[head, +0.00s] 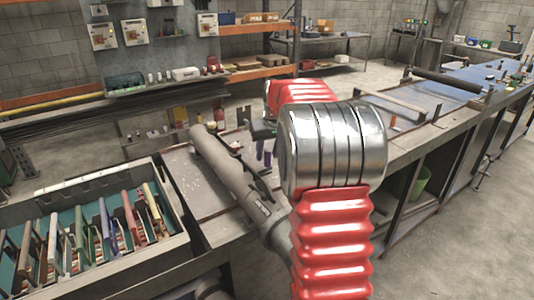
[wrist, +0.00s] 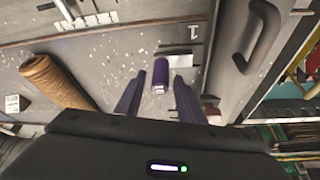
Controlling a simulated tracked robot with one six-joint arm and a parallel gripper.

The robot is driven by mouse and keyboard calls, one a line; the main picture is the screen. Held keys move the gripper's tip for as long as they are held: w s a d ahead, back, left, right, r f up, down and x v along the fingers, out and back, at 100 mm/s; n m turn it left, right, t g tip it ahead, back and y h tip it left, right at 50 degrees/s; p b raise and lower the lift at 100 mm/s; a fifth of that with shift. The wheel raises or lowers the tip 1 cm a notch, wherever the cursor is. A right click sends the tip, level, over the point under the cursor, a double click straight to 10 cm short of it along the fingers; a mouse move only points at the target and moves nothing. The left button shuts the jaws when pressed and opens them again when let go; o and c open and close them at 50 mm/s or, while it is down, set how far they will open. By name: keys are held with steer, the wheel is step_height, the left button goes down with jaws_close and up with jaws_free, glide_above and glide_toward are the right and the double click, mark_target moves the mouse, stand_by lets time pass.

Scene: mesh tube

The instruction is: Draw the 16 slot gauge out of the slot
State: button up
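In the wrist view, a short purple piece (wrist: 161,72) with a small white label at its near end shows between my fingers. It may be the slot gauge, but I cannot read a 16 on it. My gripper (wrist: 159,80) has its two dark purple fingers spread, one on each side of this piece, with visible gaps. In the head view my gripper (head: 263,152) is small and partly hidden behind my arm, over the bench. The gauge and its slot cannot be made out there.
A box (head: 182,238) with several coloured upright pieces stands at the left. A grey tube (head: 225,165) lies on the bench near my arm. In the wrist view, a brown mesh roll (wrist: 52,82) lies left and a dark handle (wrist: 262,35) right.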

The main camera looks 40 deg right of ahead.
steer(key=shift+o, duration=0.5)
steer(key=v, duration=1.3)
steer(key=shift+r, duration=0.3)
steer(key=shift+a, duration=0.15)
stand_by(1.0)
